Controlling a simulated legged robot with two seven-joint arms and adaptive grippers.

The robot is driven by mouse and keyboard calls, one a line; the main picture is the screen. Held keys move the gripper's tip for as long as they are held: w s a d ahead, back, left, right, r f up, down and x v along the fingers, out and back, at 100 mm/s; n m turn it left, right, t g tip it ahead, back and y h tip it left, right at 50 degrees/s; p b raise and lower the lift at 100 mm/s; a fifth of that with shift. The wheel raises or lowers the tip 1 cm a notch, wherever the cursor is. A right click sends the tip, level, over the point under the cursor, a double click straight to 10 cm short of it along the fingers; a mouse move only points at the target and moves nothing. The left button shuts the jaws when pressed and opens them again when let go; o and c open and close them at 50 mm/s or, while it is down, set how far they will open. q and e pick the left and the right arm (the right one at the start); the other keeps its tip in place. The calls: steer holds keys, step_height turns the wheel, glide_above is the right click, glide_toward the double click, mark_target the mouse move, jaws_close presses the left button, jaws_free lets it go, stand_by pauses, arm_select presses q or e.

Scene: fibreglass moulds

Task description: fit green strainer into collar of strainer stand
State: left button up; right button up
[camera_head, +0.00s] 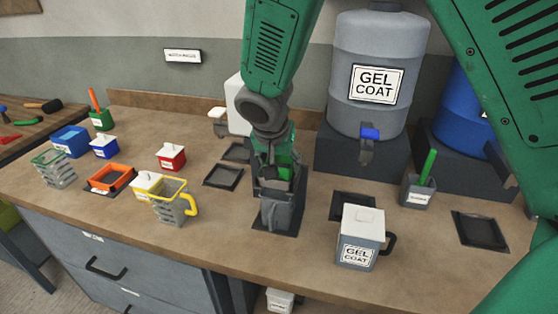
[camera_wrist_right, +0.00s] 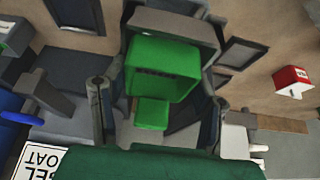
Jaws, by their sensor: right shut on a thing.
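My right gripper (camera_head: 278,180) points down at the middle of the bench and is shut on the green strainer (camera_head: 284,168). In the right wrist view the green strainer (camera_wrist_right: 162,68) is a green box shape between the two fingers. The grey strainer stand (camera_head: 278,214) is directly below, on a dark mat. In the right wrist view a grey edge of the stand (camera_wrist_right: 176,30) lies close against the strainer. The gripper hides most of the collar, so I cannot tell whether the strainer sits inside it. My left gripper is not in view.
A gel coat jug (camera_head: 361,240) stands to the right of the stand, and a yellow-handled jug (camera_head: 172,207) to the left. An orange square frame (camera_head: 108,178) and red tub (camera_head: 171,156) are farther left. A large gel coat tank (camera_head: 378,60) stands behind.

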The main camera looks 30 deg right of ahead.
steer(key=o, duration=1.2)
steer(key=shift+a, duration=0.15)
steer(key=shift+r, duration=0.45)
steer(key=v, duration=1.1)
steer(key=shift+s+a+f, duration=0.1)
steer(key=shift+a, duration=0.1)
steer(key=shift+f, duration=0.1)
